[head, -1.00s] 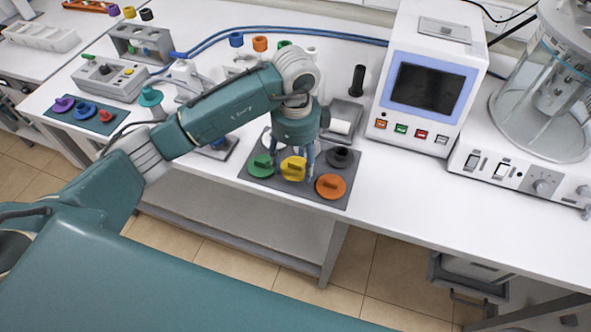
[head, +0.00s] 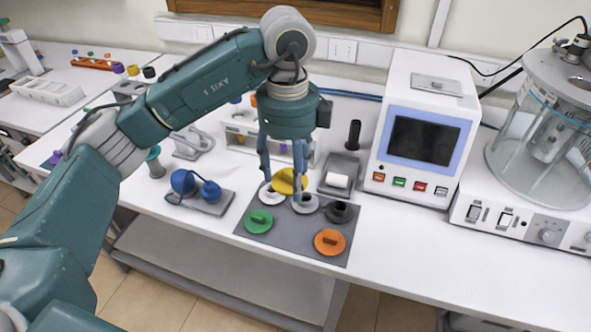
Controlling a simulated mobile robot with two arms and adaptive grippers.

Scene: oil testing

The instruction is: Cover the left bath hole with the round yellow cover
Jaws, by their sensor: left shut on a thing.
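The round yellow cover (head: 285,182) is between the fingers of my left gripper (head: 284,190), tilted and held above the grey mat (head: 292,238). My left gripper is shut on it. The gripper hides part of the cover. My right gripper is not in view.
On the mat are green (head: 258,221) and orange (head: 329,242) covers, a dark one (head: 340,211) and pale round pieces. A white instrument with a screen (head: 422,136) stands between the mat and the bath. Bench front is clear at the right.

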